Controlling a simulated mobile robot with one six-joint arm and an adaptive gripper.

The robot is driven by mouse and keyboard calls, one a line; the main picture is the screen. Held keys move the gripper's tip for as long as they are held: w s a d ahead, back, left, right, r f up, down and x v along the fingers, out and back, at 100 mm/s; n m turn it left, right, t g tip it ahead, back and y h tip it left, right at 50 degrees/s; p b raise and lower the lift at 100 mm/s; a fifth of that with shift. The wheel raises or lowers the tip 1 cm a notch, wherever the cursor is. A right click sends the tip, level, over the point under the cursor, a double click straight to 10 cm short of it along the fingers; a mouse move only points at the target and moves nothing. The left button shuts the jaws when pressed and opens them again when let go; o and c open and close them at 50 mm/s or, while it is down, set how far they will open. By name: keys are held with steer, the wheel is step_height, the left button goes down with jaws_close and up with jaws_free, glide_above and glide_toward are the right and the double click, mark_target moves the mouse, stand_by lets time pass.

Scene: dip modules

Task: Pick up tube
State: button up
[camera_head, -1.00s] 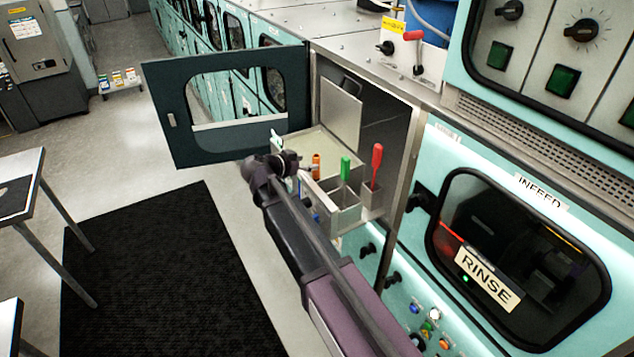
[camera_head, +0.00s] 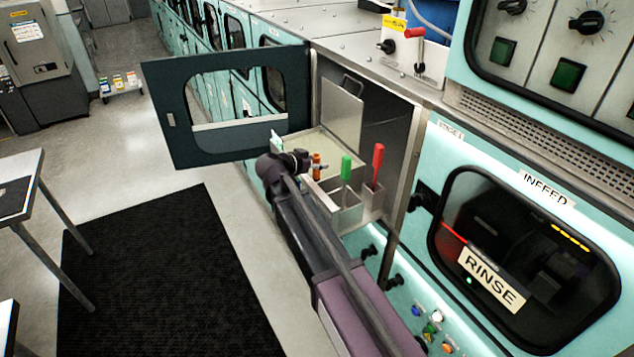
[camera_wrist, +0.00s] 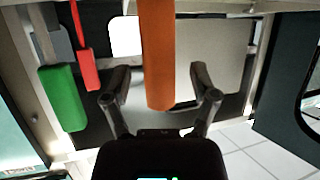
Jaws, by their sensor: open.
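An orange tube (camera_head: 317,163) stands upright at the open cabinet, beside a tray with a pale surface (camera_head: 335,150). In the wrist view the orange tube (camera_wrist: 157,50) is large and lies between the two fingers of my gripper (camera_wrist: 160,78). The fingers are spread, with a visible gap on each side of the tube. In the head view my gripper (camera_head: 298,162) is at the left of the tube, and my wrist hides part of that area.
A green-handled tool (camera_head: 346,168) and a red-handled tool (camera_head: 378,158) stand in metal holders just right of the tube. An open dark door (camera_head: 225,145) is behind to the left. The cabinet's right side wall (camera_head: 408,165) is close. A black mat (camera_head: 160,270) covers the floor.

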jaws_close()
steer(key=shift+r, duration=0.1)
stand_by(0.3)
